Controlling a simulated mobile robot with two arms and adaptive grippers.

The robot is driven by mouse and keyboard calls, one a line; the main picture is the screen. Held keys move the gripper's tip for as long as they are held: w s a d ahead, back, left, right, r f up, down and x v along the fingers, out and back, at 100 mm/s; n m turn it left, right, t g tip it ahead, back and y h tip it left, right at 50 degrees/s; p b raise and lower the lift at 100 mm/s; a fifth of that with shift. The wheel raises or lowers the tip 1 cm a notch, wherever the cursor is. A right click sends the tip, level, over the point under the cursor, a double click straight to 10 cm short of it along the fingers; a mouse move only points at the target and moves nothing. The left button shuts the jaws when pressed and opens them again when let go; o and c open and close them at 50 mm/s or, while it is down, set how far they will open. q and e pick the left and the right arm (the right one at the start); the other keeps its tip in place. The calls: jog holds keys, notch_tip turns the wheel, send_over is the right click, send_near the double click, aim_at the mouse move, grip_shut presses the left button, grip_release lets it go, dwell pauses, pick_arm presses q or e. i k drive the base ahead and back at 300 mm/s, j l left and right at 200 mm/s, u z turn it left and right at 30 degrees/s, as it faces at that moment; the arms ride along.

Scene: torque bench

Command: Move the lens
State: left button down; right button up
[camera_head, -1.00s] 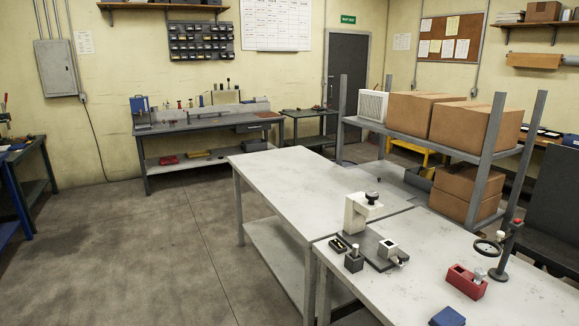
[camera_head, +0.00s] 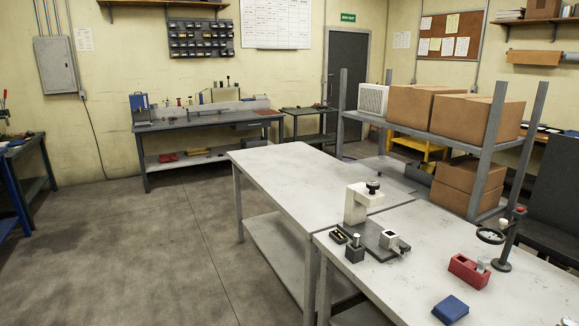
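A round magnifying lens (camera_head: 490,236) with a dark rim sits on an arm of a dark upright stand (camera_head: 507,242). The lens hangs above the table, left of the post. Neither of my grippers is in view.
A red block (camera_head: 468,271) and a blue block (camera_head: 450,309) are near the stand. A white press-like fixture (camera_head: 357,205) on a dark plate stands further left. A shelf with cardboard boxes (camera_head: 413,108) rises behind. The table's front right is clear.

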aim_at(487, 237)
jog(key=z, duration=1.25)
jog(key=k+l+u, duration=0.2)
